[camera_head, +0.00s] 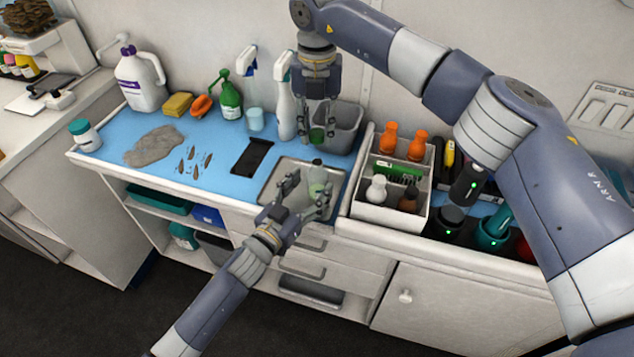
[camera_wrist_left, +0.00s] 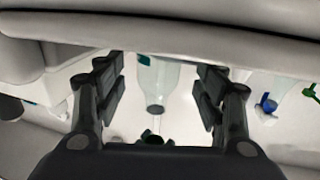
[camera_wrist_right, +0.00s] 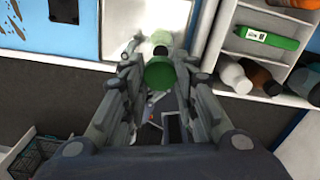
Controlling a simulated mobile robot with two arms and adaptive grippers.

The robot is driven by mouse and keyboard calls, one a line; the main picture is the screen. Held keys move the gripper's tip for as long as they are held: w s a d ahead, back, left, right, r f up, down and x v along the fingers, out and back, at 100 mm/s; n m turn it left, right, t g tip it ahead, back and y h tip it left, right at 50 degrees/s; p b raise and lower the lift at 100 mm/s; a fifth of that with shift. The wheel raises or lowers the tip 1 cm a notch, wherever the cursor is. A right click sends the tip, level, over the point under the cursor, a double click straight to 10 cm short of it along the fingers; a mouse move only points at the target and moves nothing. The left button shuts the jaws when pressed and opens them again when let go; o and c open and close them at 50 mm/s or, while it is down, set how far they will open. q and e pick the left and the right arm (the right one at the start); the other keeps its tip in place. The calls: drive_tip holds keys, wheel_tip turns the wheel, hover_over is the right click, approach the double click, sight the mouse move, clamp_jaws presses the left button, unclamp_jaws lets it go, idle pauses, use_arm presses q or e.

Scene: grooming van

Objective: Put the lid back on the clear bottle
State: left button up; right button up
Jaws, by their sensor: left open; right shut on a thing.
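The clear bottle (camera_head: 317,176) stands in a shallow grey basin (camera_head: 270,192), its top uncovered. In the left wrist view the clear bottle (camera_wrist_left: 158,82) shows between my left fingers. My left gripper (camera_head: 308,190) is open, a finger on either side of the bottle; I cannot tell whether they touch it. My right gripper (camera_head: 317,130) is shut on the green lid (camera_head: 317,136), held above and behind the bottle in the head view. The lid (camera_wrist_right: 160,73) also shows between my right fingers in the right wrist view, with the bottle (camera_wrist_right: 160,40) beyond it.
A grey bin (camera_head: 345,125) and a white spray bottle (camera_head: 285,108) stand close to my right gripper. A white divided caddy (camera_head: 390,217) with several bottles is right of the basin. A black flat object (camera_head: 252,157) lies to the left on the blue mat (camera_head: 222,135).

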use_arm(q)
drive_tip(key=shift+x, duration=1.8)
drive_tip(key=shift+d, duration=0.1)
drive_tip(key=shift+c, duration=0.5)
clamp_jaws()
use_arm(e)
hover_over(317, 162)
drive_tip(key=shift+f, duration=2.45)
drive_tip(key=shift+f, duration=0.1)
drive_tip(key=shift+f, duration=0.8)
drive_tip(key=shift+f, duration=0.55)
